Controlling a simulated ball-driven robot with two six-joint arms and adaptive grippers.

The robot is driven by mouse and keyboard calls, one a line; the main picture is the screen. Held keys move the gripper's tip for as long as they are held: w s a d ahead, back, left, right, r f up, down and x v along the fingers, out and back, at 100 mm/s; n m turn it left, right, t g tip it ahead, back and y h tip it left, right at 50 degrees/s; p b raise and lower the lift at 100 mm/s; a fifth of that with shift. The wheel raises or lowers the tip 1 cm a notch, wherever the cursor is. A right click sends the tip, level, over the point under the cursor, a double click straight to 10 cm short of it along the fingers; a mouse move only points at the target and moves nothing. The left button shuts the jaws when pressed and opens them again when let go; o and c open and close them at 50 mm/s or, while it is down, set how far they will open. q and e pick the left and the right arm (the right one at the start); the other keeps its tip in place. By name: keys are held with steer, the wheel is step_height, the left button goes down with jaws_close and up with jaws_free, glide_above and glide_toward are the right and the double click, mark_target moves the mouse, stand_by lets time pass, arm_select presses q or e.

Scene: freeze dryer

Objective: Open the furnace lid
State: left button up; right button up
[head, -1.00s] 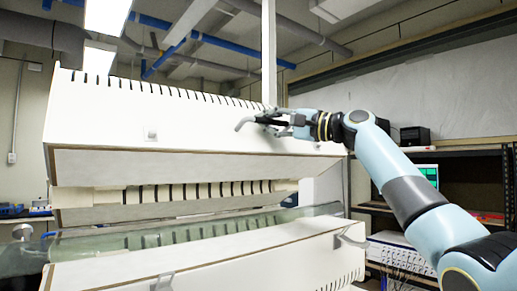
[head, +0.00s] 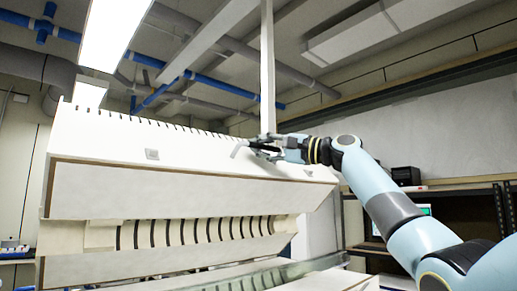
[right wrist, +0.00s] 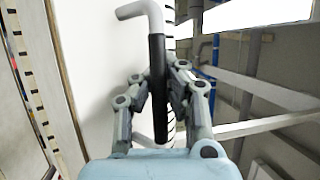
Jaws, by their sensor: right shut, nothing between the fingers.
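The furnace lid (head: 180,190) is a long cream box with slots along its top edge. It stands raised and tilted back in the head view, with a gap to the lower furnace body (head: 325,281). A bent handle (head: 238,149) is at the lid's upper right; in the right wrist view the handle (right wrist: 133,10) is a light bent rod with a black grip (right wrist: 158,95). My right gripper (head: 265,147) is at this handle, and its fingers are shut on either side of the grip's line; firm contact cannot be told. My left gripper is out of view.
A glass tube (head: 300,268) lies along the gap under the lid. A thin white post (head: 267,70) rises behind the lid. A dark shelf rack (head: 462,215) stands at the right. Above the lid is open room up to pipes and lamps.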

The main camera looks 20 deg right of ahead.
steer(key=o, duration=0.6)
steer(key=shift+s+r, duration=0.1)
steer(key=shift+s, duration=0.1)
steer(key=shift+w, duration=0.1)
steer(key=shift+d, duration=0.25)
steer(key=v, duration=1.1)
steer(key=shift+s+d+f, duration=0.15)
steer(key=shift+s+f, duration=0.05)
steer(key=shift+s, duration=0.2)
